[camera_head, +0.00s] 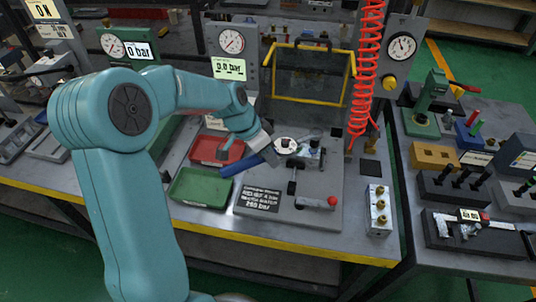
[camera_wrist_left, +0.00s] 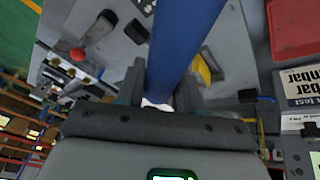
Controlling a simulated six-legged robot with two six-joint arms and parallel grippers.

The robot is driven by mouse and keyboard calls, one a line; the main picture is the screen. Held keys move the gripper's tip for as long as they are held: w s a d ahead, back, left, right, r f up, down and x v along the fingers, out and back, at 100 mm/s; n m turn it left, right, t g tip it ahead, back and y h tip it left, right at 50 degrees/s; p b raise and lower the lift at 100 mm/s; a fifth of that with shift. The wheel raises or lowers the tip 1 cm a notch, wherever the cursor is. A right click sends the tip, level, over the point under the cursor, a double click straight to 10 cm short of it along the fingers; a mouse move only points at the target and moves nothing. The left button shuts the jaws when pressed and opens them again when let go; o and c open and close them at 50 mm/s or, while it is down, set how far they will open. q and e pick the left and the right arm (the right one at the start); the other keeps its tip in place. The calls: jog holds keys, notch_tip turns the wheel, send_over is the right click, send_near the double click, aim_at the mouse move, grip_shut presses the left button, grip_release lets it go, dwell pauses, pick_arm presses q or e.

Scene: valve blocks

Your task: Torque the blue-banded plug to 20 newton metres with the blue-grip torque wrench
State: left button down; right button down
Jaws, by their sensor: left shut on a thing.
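My left gripper (camera_head: 264,154) reaches in over the bench and is shut on the blue grip of the torque wrench (camera_head: 241,166). In the left wrist view the gripper (camera_wrist_left: 160,88) has its fingers on either side of the blue grip (camera_wrist_left: 186,35), which runs up out of the picture. In the head view the grip points left and down, over the gap between the red and green trays. A metal valve block (camera_head: 310,155) stands just right of the gripper, with a round white face (camera_head: 286,145) beside it. I cannot make out the blue-banded plug. My right gripper is not in view.
A red tray (camera_head: 204,145) and a green tray (camera_head: 200,202) lie left of the gripper. A red-knobbed lever (camera_head: 330,202) is in front of the block. A yellow-framed guard (camera_head: 309,100) stands behind, and a red coiled hose (camera_head: 367,70) hangs to its right.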

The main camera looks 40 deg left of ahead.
pick_arm(q)
jog(key=shift+f+b, duration=1.25)
dwell(0.5)
jog(key=shift+w+a+m+h, duration=0.15)
jog(key=shift+w+a+m, duration=0.1)
jog(key=shift+a+m, duration=0.3)
jog(key=shift+w+a+m+h, duration=0.15)
jog(key=shift+w+a+m, duration=0.15)
jog(key=shift+a, duration=0.3)
jog(key=shift+a, duration=0.1)
jog(key=shift+w+a+m+g+p, duration=0.2)
jog(key=shift+w+a+m+g, duration=0.1)
jog(key=shift+a+m, duration=0.25)
jog(key=shift+w+a+m+g+p, duration=0.2)
jog(key=shift+w+a+m, duration=0.1)
jog(key=shift+a+m, duration=0.2)
